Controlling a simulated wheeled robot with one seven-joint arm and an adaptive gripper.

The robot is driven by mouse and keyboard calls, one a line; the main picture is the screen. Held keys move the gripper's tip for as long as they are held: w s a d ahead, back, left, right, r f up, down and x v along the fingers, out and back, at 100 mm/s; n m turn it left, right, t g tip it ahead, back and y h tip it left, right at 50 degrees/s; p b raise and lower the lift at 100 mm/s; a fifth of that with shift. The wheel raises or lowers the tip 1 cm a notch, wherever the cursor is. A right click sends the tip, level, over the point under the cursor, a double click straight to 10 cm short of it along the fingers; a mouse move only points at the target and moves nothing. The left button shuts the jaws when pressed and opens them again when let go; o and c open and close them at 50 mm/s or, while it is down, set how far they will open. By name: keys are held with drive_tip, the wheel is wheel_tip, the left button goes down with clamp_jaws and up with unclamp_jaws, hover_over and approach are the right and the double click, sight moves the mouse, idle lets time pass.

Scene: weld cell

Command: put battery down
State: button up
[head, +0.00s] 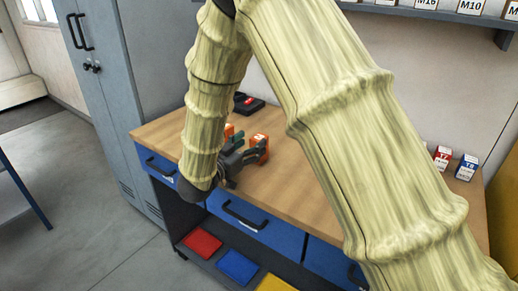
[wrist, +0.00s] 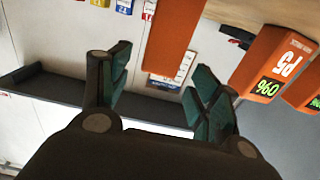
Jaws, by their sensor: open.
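My gripper (head: 243,150) is open, low over the workbench top. In the wrist view its two green-padded fingers (wrist: 160,68) stand apart with a clear gap. A plain orange block (wrist: 173,32) shows beyond the fingertips, cut off by the top edge; no finger visibly touches it. In the head view an orange block (head: 259,146) is beside the fingers, and another orange piece (head: 228,131) is partly hidden behind my arm. I cannot tell which orange block is the battery.
A black device (head: 248,103) lies at the back of the wooden workbench (head: 290,195). Small boxes (head: 466,167) stand at its right. A grey cabinet (head: 140,80) stands left.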

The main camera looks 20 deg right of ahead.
sight(259, 137)
drive_tip(key=shift+d+r, duration=0.2)
drive_tip(key=shift+d, duration=0.1)
drive_tip(key=x, duration=0.3)
drive_tip(key=shift+w+d+f+p, duration=0.15)
drive_tip(key=shift+w+f+p, duration=0.05)
drive_tip(key=shift+w+p, duration=0.15)
drive_tip(key=shift+w+d+r, duration=0.1)
drive_tip(key=shift+w+d, duration=0.1)
drive_tip(key=shift+d, duration=0.2)
drive_tip(key=c, duration=1.4)
clamp_jaws()
drive_tip(key=shift+r, duration=0.1)
